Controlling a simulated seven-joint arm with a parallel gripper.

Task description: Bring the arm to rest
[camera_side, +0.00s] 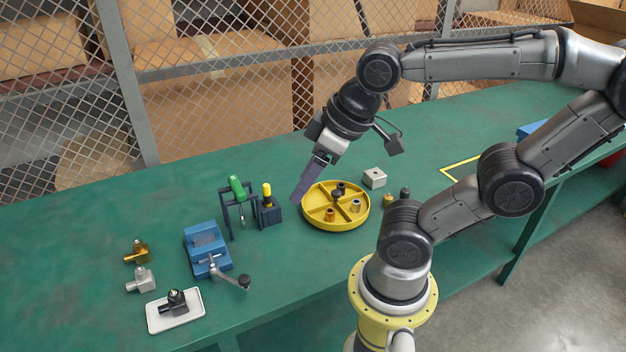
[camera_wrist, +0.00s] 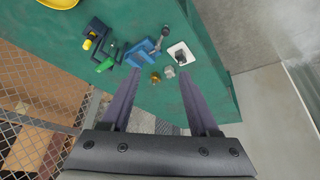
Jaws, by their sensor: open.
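My gripper (camera_side: 300,192) is in the air above the green workbench, just left of the yellow round tray in the side view. In the wrist view my gripper (camera_wrist: 160,75) shows two long purple fingers set wide apart, with nothing held between them. Beyond the fingers the wrist view shows the bench top with the blue vise, the brass fitting and the white tray. My arm is bent, reaching over the bench from the right.
The yellow divided tray (camera_side: 318,222) holds several small parts. A blue vise (camera_side: 207,247), a rack with a green-handled tool (camera_side: 237,190), a brass fitting (camera_side: 138,252), a silver fitting (camera_side: 141,280) and a white tray (camera_side: 196,309) stand leftward. A metal block (camera_side: 375,177) lies behind. A mesh fence (camera_side: 220,95) borders the bench.

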